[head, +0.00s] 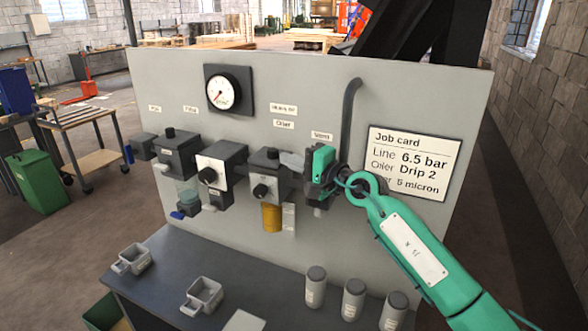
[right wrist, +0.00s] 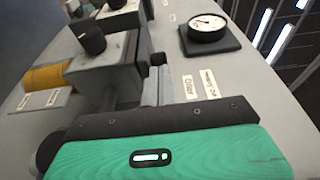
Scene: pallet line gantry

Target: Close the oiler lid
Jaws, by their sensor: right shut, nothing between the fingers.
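The oiler (head: 265,172) is a dark grey block on the panel with a knob on top, a black knob in front and an amber bowl (head: 272,217) below. The oiler also shows in the right wrist view (right wrist: 105,72), with its amber bowl at the left. A small light grey piece (head: 291,160) shows between the oiler and my right gripper; I cannot tell whether it is the lid. My right gripper (head: 308,165) is shut and empty, close to the oiler's right side. I cannot tell whether it touches the oiler. My left gripper is out of view.
The panel (head: 300,90) carries a gauge (head: 229,90), a job card (head: 413,161), a grey pipe (head: 349,115) and other units to the left. The bench (head: 245,275) below holds two small trays and three grey canisters (head: 354,299).

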